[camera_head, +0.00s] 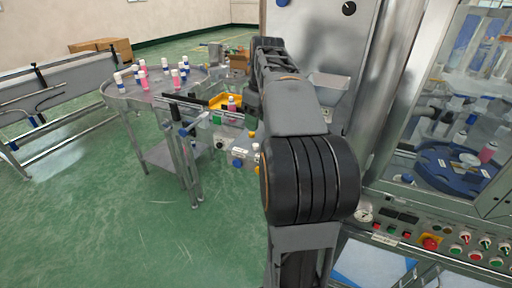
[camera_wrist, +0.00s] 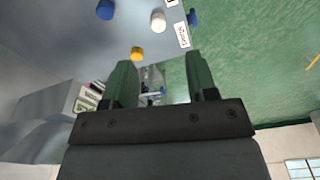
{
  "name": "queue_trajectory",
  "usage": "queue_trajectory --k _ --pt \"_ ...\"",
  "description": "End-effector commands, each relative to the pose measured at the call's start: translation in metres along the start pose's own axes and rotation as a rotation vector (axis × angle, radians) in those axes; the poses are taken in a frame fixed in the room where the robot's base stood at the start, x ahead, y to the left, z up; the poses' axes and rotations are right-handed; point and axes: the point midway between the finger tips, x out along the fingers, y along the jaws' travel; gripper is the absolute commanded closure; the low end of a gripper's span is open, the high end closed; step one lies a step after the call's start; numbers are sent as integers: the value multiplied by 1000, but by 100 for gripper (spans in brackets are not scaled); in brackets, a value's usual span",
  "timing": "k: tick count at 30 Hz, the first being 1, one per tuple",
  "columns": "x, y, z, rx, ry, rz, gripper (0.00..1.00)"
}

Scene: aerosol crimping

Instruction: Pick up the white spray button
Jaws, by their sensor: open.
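My gripper (camera_wrist: 163,80) shows in the wrist view as two green fingers spread apart, with nothing held between them. In the head view my arm hides it. I cannot pick out a loose white spray button for certain in either view.
A round metal table (camera_head: 131,102) with pink and white-capped bottles (camera_head: 143,79) stands at left. A grey control box (camera_head: 226,142) is left of my arm. A machine with a blue turntable (camera_head: 432,180) stands at right. Green floor (camera_head: 100,230) is clear at front left.

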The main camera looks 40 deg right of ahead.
Motion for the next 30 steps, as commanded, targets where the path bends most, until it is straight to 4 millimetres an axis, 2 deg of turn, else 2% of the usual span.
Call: queue_trajectory --k 4,14,21,25,30 --pt "21 0 0 0 -1 0 48" --pt "42 0 0 2 -1 -1 48" --pt "74 2 1 2 -1 -1 48" --pt "84 2 0 2 0 0 48" --pt "86 3 0 2 1 2 48"
